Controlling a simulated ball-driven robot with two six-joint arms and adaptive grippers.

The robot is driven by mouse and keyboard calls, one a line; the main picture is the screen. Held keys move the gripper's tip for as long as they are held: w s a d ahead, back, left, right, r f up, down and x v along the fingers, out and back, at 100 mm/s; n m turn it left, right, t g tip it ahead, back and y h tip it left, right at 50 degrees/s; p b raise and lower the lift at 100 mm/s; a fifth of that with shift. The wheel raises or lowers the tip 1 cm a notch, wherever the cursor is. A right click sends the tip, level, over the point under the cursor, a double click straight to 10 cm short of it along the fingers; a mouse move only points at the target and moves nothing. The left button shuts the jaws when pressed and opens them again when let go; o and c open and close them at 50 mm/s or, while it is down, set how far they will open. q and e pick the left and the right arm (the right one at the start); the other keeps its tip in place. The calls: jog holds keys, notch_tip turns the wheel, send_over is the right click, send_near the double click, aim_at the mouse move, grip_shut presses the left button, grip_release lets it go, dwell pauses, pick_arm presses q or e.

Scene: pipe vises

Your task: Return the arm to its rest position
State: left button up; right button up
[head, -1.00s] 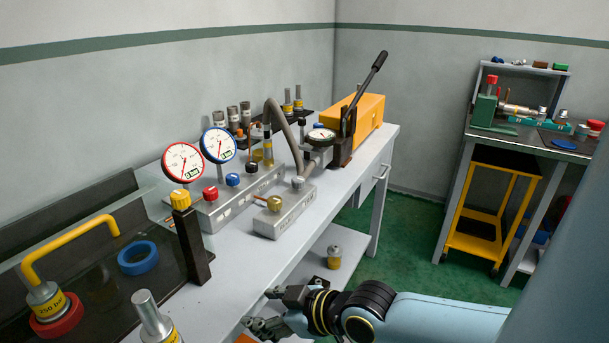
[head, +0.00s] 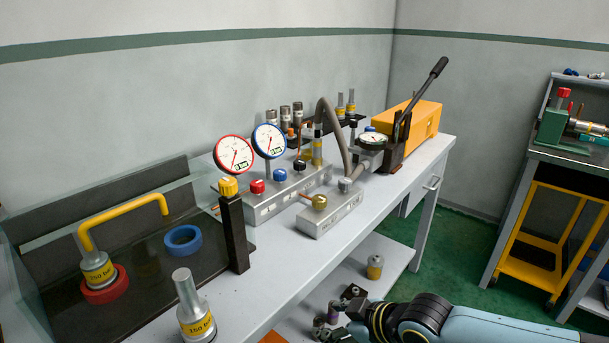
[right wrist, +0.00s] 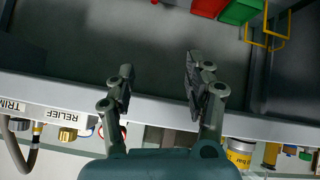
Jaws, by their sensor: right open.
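My right gripper (head: 338,314) shows at the bottom of the head view, in front of the bench edge, with its arm coming in from the lower right. The bench's front edge (right wrist: 160,107) runs behind the fingers there. My left gripper is not in view.
The bench (head: 268,275) carries a gauge manifold (head: 280,200), a yellow pump (head: 418,124) and a 150 bar weight (head: 195,310). A small cylinder (head: 375,267) stands on the lower shelf. A yellow frame (head: 545,240) stands at the right; green floor lies between.

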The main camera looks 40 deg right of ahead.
jog(key=s+a+f+m+g+h+b, duration=0.1)
jog(key=s+f+g+b, duration=0.3)
jog(key=f, duration=0.7)
jog(key=s+f+m+b, duration=0.1)
jog(key=s+f+b, duration=0.2)
jog(key=s+f, duration=0.55)
jog(key=s+a+f+g+b, duration=0.1)
jog(key=s+a+f+g, duration=0.1)
jog(key=s+f, duration=0.5)
jog(key=s+a+f+m+g, duration=0.1)
jog(key=s+f+g, duration=0.1)
jog(key=s+f, duration=0.5)
jog(key=s, duration=0.4)
jog(key=shift+s+a+f+g+b, duration=0.25)
jog(key=shift+a+f+g+b, duration=0.05)
jog(key=shift+a+f+b, duration=0.1)
